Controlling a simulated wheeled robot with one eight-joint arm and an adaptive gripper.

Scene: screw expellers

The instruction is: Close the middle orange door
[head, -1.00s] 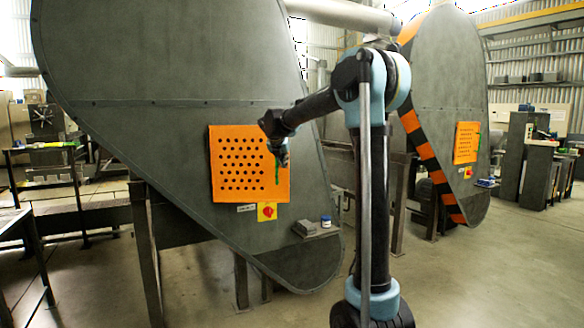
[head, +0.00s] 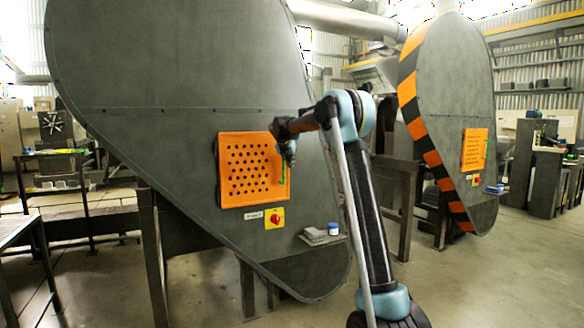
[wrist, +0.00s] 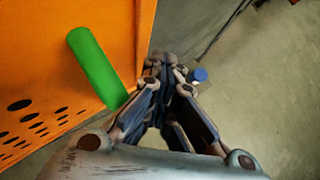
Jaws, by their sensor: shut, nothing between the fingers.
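The near orange door (head: 240,182) is a perforated panel with a vertical green handle by its right edge, on the big grey machine housing. I cannot tell clearly whether it is flush with the housing or slightly ajar. My gripper (head: 289,160) is at the door's right edge, close to the handle (head: 283,172). In the wrist view, my gripper (wrist: 167,78) is shut and empty. The green handle (wrist: 96,68) lies to its left, on the orange door face (wrist: 40,45); contact cannot be told. A second orange door (head: 474,150) is on the right housing.
Below the near door are a yellow switch plate with a red knob (head: 275,218) and a small shelf (head: 322,238) carrying a blue-lidded jar (head: 333,229). A metal table (head: 22,240) stands at the left. The floor at right is open.

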